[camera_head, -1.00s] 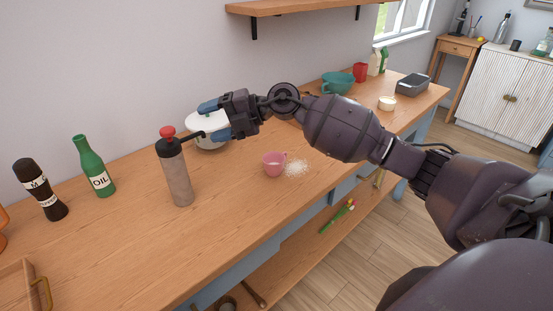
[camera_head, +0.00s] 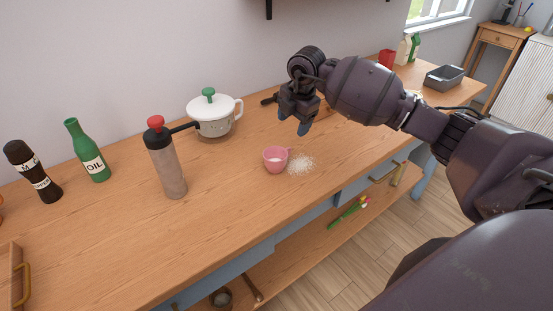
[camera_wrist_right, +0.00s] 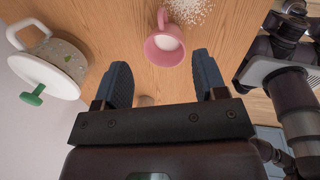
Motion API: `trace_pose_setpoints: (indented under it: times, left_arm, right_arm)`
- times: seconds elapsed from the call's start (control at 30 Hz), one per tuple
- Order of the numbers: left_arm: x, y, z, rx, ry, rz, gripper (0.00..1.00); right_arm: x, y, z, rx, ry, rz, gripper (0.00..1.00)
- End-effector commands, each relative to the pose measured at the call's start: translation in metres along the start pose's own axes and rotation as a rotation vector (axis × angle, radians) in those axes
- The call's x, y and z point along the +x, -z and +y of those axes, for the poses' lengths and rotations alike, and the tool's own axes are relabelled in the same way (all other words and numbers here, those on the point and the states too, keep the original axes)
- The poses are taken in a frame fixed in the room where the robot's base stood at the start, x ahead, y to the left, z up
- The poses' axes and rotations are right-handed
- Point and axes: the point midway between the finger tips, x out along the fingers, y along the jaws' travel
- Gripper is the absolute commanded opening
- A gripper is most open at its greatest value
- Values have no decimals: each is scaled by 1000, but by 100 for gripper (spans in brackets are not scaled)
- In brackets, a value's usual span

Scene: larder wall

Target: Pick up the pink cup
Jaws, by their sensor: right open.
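The pink cup (camera_head: 275,160) stands upright on the wooden counter, with something white inside and its handle on the right. White grains (camera_head: 301,164) lie spilled beside it. My right gripper (camera_head: 293,127) is above the counter, behind and slightly right of the cup, fingers pointing down, open and empty. In the right wrist view the cup (camera_wrist_right: 165,48) shows beyond the two blue fingertips, between them and not touched, with its handle pointing away from the gripper. My left gripper is not in view.
A white lidded pot (camera_head: 214,116) with a green knob stands left of the gripper. A grinder-like bottle with a red top (camera_head: 166,165), a green oil bottle (camera_head: 87,150) and a dark mill (camera_head: 33,172) stand further left. The counter in front of the cup is clear.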

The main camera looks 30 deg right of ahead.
Motion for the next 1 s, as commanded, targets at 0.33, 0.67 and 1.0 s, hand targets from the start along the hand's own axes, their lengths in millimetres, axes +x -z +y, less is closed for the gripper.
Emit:
trace_pose_setpoints:
  times: [0.33, 0.67, 1.0]
  left_arm:
    - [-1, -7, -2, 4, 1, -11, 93]
    - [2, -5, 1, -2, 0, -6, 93]
    - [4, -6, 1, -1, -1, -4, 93]
  right_arm:
    - [34, 1, 0, 19, 1, 5, 65]
    - [62, 1, 0, 17, -2, 4, 65]
    - [104, 2, 0, 17, -1, 5, 65]
